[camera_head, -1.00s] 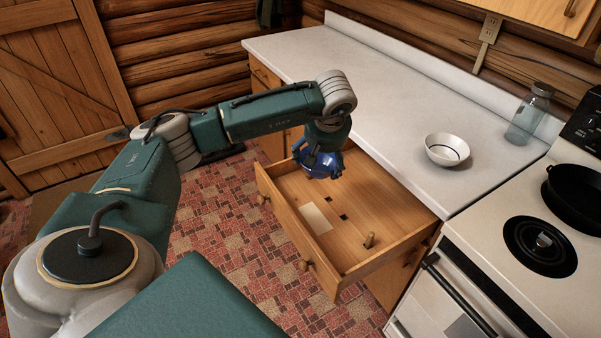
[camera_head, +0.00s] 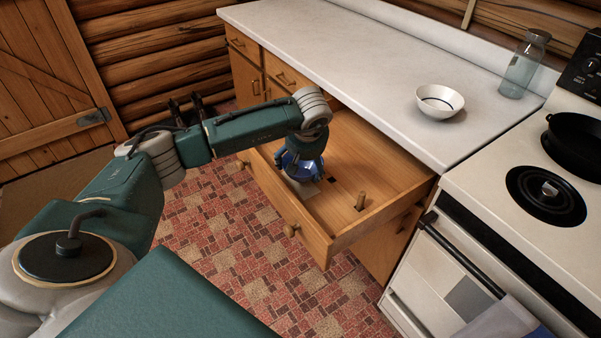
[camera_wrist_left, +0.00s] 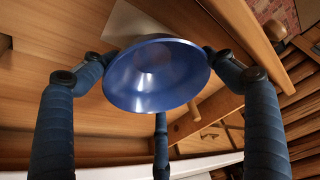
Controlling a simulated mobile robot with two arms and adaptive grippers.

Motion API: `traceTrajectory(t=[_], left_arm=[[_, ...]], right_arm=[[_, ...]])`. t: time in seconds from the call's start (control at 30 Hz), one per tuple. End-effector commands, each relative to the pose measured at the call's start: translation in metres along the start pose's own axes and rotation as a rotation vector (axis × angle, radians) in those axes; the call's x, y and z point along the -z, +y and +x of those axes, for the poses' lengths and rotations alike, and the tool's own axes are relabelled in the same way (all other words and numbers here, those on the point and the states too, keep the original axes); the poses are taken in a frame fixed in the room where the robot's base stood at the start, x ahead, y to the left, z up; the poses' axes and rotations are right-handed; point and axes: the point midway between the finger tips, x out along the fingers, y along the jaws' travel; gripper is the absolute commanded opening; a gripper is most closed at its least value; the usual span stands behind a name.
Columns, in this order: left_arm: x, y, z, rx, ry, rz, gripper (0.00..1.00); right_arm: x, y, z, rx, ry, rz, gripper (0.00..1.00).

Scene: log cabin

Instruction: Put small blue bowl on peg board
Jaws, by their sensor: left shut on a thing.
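The small blue bowl (camera_head: 301,172) is in my left gripper (camera_head: 298,158), above the front part of the open drawer. In the left wrist view the bowl (camera_wrist_left: 150,92) shows whole, with three dark blue fingers around its rim. The peg board (camera_head: 338,208) is the wooden bottom of the drawer, with dark square holes. One upright wooden peg (camera_head: 361,201) stands on it, to the right of the bowl. The gripper hides part of the board. Whether the bowl touches the board, I cannot tell. My right gripper is not in view.
The drawer front (camera_head: 300,222) and side walls stand around the board. A white bowl (camera_head: 440,101) and a glass jar (camera_head: 524,66) are on the counter above. A stove with a black pan (camera_head: 580,143) is at right. Red tiled floor is clear at front.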

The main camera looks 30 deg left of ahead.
Motion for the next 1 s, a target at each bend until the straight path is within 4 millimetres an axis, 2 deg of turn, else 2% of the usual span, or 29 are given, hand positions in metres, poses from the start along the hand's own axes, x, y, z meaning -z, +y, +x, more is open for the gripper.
traceTrajectory(t=[0.03,0.1,0.5,0.53,0.6,0.87,1.0], left_arm=[[-0.007,0.001,0.015,0.0,-0.001,0.002,0.52],[-0.01,0.002,0.021,-0.002,0.001,0.004,0.52],[-0.011,0.003,0.024,-0.003,0.002,0.004,0.52],[-0.011,0.003,0.023,-0.002,0.001,0.005,0.89],[-0.011,0.003,0.023,-0.002,0.001,0.005,1.0],[-0.011,0.003,0.022,-0.002,0.0,0.004,1.0],[-0.008,0.003,0.012,-0.002,0.001,0.005,1.0]], right_arm=[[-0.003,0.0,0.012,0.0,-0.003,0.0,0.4],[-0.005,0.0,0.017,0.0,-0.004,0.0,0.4],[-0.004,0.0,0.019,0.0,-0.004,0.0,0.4],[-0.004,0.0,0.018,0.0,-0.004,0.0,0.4],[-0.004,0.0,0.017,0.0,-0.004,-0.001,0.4],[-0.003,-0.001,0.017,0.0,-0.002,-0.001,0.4],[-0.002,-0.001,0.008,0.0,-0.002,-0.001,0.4]])
